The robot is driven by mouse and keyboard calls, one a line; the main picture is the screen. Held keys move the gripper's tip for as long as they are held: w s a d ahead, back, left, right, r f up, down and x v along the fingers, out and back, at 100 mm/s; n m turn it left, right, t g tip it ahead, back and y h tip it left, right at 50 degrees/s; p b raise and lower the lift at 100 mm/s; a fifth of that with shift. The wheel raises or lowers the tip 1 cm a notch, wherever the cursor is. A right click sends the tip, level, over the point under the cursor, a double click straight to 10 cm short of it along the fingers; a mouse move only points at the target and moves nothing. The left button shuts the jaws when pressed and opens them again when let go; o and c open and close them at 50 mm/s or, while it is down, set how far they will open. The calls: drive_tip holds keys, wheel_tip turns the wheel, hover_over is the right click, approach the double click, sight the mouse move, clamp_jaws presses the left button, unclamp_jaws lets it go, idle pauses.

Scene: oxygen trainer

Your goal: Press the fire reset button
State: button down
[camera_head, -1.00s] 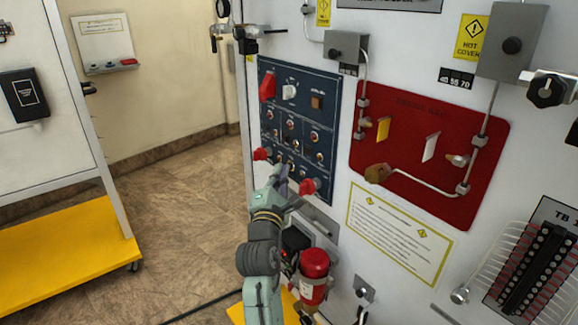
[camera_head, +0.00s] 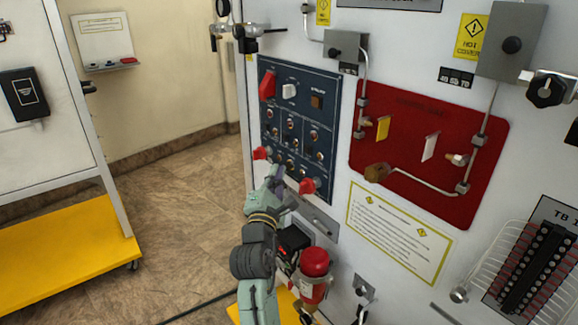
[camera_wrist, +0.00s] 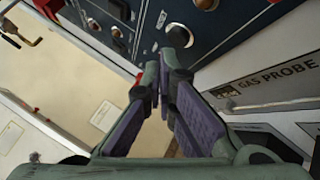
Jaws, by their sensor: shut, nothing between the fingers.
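The dark blue control panel (camera_head: 329,112) stands on the white wall, with several small round buttons, a red lever (camera_head: 267,86), a white knob (camera_head: 289,91) and red knobs at its lower edge. Its labels are too small to read, so I cannot tell which is the fire reset button. My gripper (camera_head: 276,176) is at the panel's lower edge, between the two red knobs. In the wrist view its fingers (camera_wrist: 163,72) are together and empty, pointing at the panel. A pale round part (camera_wrist: 180,34) shows just past the fingertips; contact cannot be told.
A red fire extinguisher (camera_head: 314,265) stands close to my arm. A red panel (camera_head: 420,110) with pipes is to the right. A "GAS PROBE" label (camera_wrist: 260,95) is beside the fingers.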

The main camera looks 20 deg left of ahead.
drive_tip(key=shift+a, duration=0.1)
drive_tip(key=s+a, duration=0.1)
drive_tip(key=s, duration=0.1)
drive_tip(key=s+a, duration=0.2)
drive_tip(key=shift+b, duration=0.3)
idle(0.5)
